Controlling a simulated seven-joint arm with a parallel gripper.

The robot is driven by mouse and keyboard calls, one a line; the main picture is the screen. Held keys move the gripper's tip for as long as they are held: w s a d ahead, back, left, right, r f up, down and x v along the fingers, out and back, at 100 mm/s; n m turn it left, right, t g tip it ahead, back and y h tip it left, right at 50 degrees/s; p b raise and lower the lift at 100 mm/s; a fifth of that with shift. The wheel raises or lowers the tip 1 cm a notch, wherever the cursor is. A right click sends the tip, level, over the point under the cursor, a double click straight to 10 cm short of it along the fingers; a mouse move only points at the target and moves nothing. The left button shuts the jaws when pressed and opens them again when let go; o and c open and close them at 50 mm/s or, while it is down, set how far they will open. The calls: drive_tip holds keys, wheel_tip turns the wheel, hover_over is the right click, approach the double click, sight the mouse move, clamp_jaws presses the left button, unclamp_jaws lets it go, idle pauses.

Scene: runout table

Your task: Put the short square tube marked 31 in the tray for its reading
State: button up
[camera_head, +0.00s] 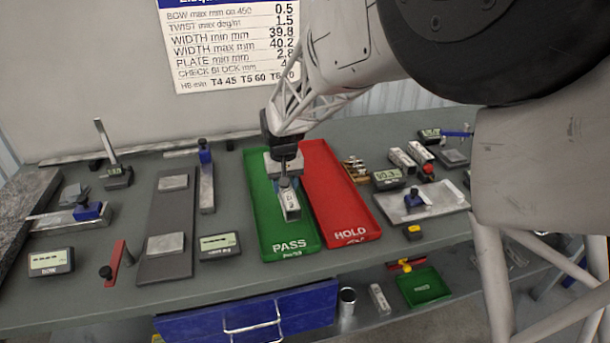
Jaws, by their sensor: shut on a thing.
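My gripper (286,174) is over the green PASS tray (267,214), shut on a short square tube (290,204). The tube is light grey with a dark mark near its end, too small to read surely. It is inside the tray's outline; I cannot tell whether it touches the floor. The red HOLD tray (342,205) stands against the green tray's right side and looks empty. A wall chart (230,45) lists width, twist, bow and plate limits, partly hidden by my arm.
Other short tubes (402,160) lie at the back right beside a digital display (388,179). A plate with a blue clamp (420,203) is right of the red tray. Left are gauges, a dark fixture board (168,220) and a display (218,246). A blue drawer (250,315) is below.

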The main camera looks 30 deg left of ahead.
drive_tip(key=shift+w+a+f, duration=0.15)
drive_tip(key=shift+w+a, duration=1)
drive_tip(key=shift+a, duration=0.1)
drive_tip(key=shift+f, duration=0.1)
drive_tip(key=shift+f, duration=1.7)
drive_tip(key=shift+f, duration=0.1)
drive_tip(key=o, duration=1.1)
drive_tip(key=shift+c, duration=0.2)
wheel_tip(320, 180, up, 12)
